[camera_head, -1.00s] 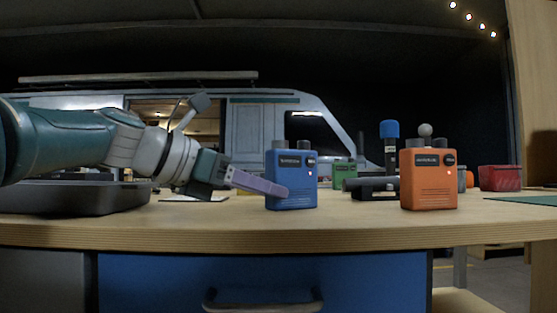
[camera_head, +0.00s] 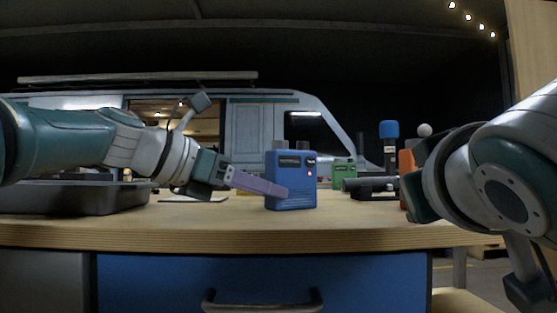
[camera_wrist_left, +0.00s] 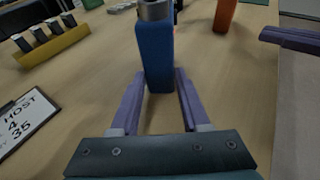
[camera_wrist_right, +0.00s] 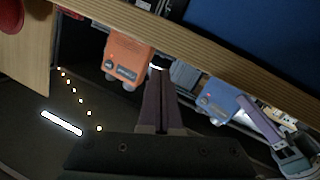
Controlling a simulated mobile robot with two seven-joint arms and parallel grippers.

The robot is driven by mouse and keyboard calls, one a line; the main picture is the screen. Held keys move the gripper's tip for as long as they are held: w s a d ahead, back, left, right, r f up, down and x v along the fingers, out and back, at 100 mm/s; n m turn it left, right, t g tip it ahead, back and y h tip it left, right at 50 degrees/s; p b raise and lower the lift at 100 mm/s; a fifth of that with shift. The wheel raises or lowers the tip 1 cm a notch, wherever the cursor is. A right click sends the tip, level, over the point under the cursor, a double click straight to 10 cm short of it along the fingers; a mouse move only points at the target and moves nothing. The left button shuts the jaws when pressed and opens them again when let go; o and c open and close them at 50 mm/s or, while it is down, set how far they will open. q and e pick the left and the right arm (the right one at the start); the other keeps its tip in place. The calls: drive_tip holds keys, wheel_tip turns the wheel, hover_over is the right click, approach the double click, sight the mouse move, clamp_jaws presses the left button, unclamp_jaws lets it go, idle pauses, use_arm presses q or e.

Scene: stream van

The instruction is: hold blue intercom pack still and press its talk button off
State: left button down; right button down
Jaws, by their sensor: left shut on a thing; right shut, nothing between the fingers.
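The blue intercom pack (camera_head: 290,192) stands upright near the table's front edge, with a small red light on its front. It also shows in the left wrist view (camera_wrist_left: 155,50) and, upside down, in the right wrist view (camera_wrist_right: 218,98). My left gripper (camera_wrist_left: 160,82) is shut on the pack, one purple finger along each side. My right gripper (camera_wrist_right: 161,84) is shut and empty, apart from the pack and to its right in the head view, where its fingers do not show. The talk button is too small to make out.
An orange pack (camera_wrist_right: 128,57) stands to the right, mostly hidden behind my right arm in the head view. A green pack (camera_head: 344,175), a blue-topped microphone (camera_head: 389,130) and a grey tray (camera_head: 80,199) are on the table. A yellow rack (camera_wrist_left: 52,45) and a labelled board (camera_wrist_left: 25,122) lie leftward.

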drive_tip(key=a+r, duration=0.1)
drive_tip(key=a+r+g, duration=0.1)
drive_tip(key=a, duration=0.1)
drive_tip(key=w+a+r+g, duration=0.1)
drive_tip(key=a+r, duration=0.1)
drive_tip(key=shift+w+a+r+n, duration=0.1)
drive_tip(key=shift+a+n, duration=0.1)
drive_tip(key=shift+n, duration=0.1)
drive_tip(key=shift+a+r+h, duration=0.25)
drive_tip(key=shift+r+h, duration=0.1)
drive_tip(key=shift+h, duration=0.05)
approach(311, 162)
drive_tip(key=shift+w+d+f, duration=0.3)
drive_tip(key=shift+w+d, duration=0.35)
drive_tip(key=shift+w, duration=0.1)
drive_tip(key=shift+w+d+f, duration=0.3)
drive_tip(key=shift+w+d, duration=0.35)
drive_tip(key=shift+w, duration=0.1)
drive_tip(key=shift+w+d+f, duration=0.3)
drive_tip(key=shift+w+d, duration=0.35)
drive_tip(key=shift+w, duration=0.1)
drive_tip(key=shift+w, duration=0.1)
drive_tip(key=shift+w+a, duration=0.2)
drive_tip(key=shift+w, duration=0.1)
drive_tip(key=shift+w+a, duration=0.2)
drive_tip(key=shift+w, duration=0.2)
drive_tip(key=shift+s+d, duration=0.4)
drive_tip(key=shift+s, duration=0.45)
